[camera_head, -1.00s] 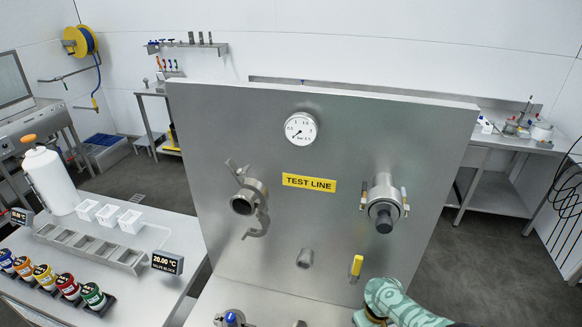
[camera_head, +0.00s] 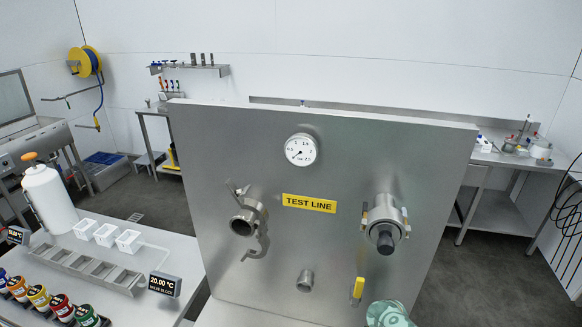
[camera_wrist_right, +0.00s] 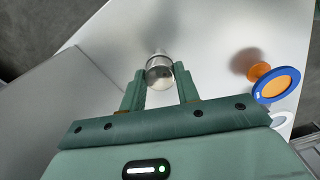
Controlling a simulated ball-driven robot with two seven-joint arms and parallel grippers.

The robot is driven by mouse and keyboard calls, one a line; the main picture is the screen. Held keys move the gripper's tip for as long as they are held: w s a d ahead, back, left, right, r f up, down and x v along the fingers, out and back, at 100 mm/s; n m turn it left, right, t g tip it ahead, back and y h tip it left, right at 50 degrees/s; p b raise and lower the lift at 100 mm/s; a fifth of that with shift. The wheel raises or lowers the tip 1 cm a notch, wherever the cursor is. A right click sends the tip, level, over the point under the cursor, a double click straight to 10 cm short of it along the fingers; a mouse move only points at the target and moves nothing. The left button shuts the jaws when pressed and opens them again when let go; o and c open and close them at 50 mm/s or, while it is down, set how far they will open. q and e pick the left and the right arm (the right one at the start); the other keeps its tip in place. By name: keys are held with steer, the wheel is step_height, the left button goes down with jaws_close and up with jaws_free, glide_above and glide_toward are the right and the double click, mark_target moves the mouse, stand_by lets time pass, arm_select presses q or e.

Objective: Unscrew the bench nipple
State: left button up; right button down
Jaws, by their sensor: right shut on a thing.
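The bench nipple, a short round steel piece (camera_wrist_right: 160,72), stands over the pale bench surface in the right wrist view. My right gripper (camera_wrist_right: 161,80) is shut on it, with one green finger at each side. Its far end shows beyond the fingertips. In the head view only a green part of my right arm (camera_head: 388,314) shows at the bottom edge, and the nipple is out of that view. My left gripper is in neither view.
The upright steel panel (camera_head: 330,240) carries a gauge (camera_head: 301,150), a clamp fitting (camera_head: 247,222), a capped valve (camera_head: 385,228), a short stub (camera_head: 305,281) and a yellow-handled valve (camera_head: 358,289). An orange and blue disc-shaped thing (camera_wrist_right: 275,84) stands right of my right gripper.

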steer(key=shift+n, duration=1.2)
steer(key=n, duration=0.4)
steer(key=shift+b, duration=0.3)
steer(key=shift+n, duration=0.6)
steer(key=n, duration=0.5)
steer(key=shift+b, duration=0.35)
steer(key=n, duration=0.4)
steer(key=shift+f+b, duration=0.1)
steer(key=shift+b, duration=0.3)
steer(key=shift+n, duration=0.6)
